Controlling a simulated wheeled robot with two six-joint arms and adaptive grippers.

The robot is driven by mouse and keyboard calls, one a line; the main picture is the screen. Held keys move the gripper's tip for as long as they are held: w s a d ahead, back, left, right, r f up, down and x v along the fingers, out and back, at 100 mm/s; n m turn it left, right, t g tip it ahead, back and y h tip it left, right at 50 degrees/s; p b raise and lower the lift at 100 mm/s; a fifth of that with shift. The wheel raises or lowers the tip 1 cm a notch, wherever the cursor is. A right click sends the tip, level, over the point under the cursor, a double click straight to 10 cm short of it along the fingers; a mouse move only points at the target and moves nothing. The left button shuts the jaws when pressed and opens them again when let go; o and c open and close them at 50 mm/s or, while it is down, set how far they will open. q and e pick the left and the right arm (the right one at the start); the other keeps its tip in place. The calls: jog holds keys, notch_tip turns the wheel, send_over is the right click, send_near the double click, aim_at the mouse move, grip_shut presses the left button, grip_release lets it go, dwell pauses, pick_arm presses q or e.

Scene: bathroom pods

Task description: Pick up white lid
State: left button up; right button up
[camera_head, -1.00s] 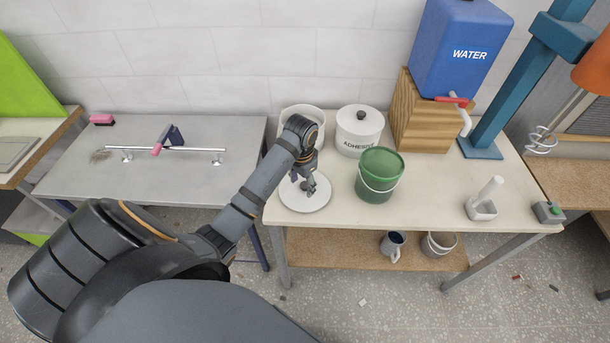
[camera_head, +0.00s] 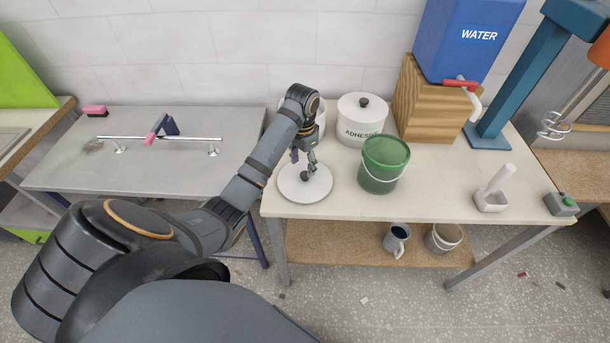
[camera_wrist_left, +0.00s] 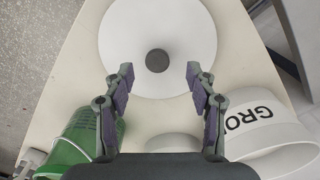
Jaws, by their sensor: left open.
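The white lid (camera_head: 318,190) is a round disc with a dark knob at its centre, lying flat on the cream table at its front left. It also shows in the left wrist view (camera_wrist_left: 190,28), with its knob (camera_wrist_left: 158,60) a little beyond the fingertips. My left gripper (camera_head: 304,166) is above the lid, pointing down. In the left wrist view the gripper (camera_wrist_left: 158,78) is open and empty, its fingers apart on either side of the knob's line. In the head view the gripper partly covers the lid. My right gripper is not in view.
A green bucket (camera_head: 378,175) stands just right of the lid. Behind are a white ADHESIVE pot (camera_head: 361,118) and an open white pot (camera_wrist_left: 270,130), partly hidden by my arm in the head view. A blue WATER tank (camera_head: 455,45) sits on a wooden block (camera_head: 428,105).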

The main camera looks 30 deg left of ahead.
aim_at(305, 174)
pick_arm(q)
jog(key=f+b, duration=0.2)
jog(key=f, duration=0.1)
jog(key=f+b, duration=0.1)
jog(key=shift+w+d+f, duration=0.2)
jog(key=shift+d+f, duration=0.05)
jog(key=shift+f, duration=0.1)
jog(key=shift+w+f+b, duration=0.1)
jog(key=shift+f+b, duration=0.15)
jog(key=shift+b, duration=0.1)
jog(key=shift+r, duration=0.15)
jog(key=shift+c, duration=0.8)
grip_shut()
